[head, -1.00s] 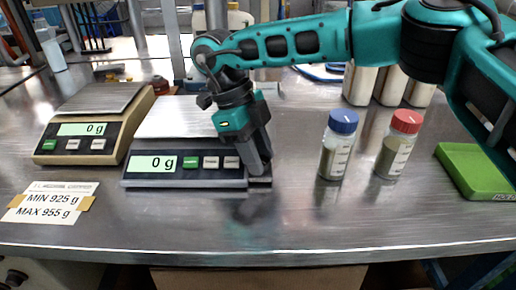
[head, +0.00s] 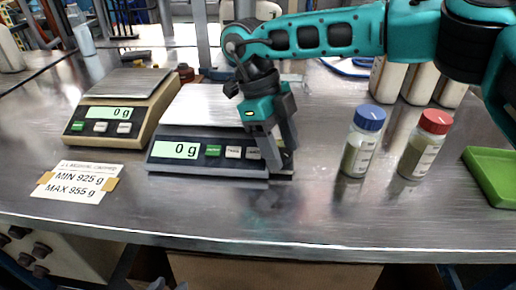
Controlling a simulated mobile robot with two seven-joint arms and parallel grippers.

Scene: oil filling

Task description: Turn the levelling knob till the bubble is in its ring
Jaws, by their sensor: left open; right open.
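The near scale (head: 205,168) is dark-framed with a pale steel pan and a display reading 0 g. My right gripper (head: 282,170) points down at this scale's front right corner. Its fingers are apart, with no object clearly visible between them. I cannot make out the levelling knob or the bubble in its ring; the gripper covers part of that corner. I cannot tell whether the fingers touch the scale. My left gripper is not in view.
A beige scale (head: 120,105) reading 0 g stands at left, behind a taped paper label (head: 76,183). A blue-capped bottle (head: 362,142) and a red-capped bottle (head: 425,146) stand right of my gripper. A green tray (head: 492,172) lies far right. The front bench strip is clear.

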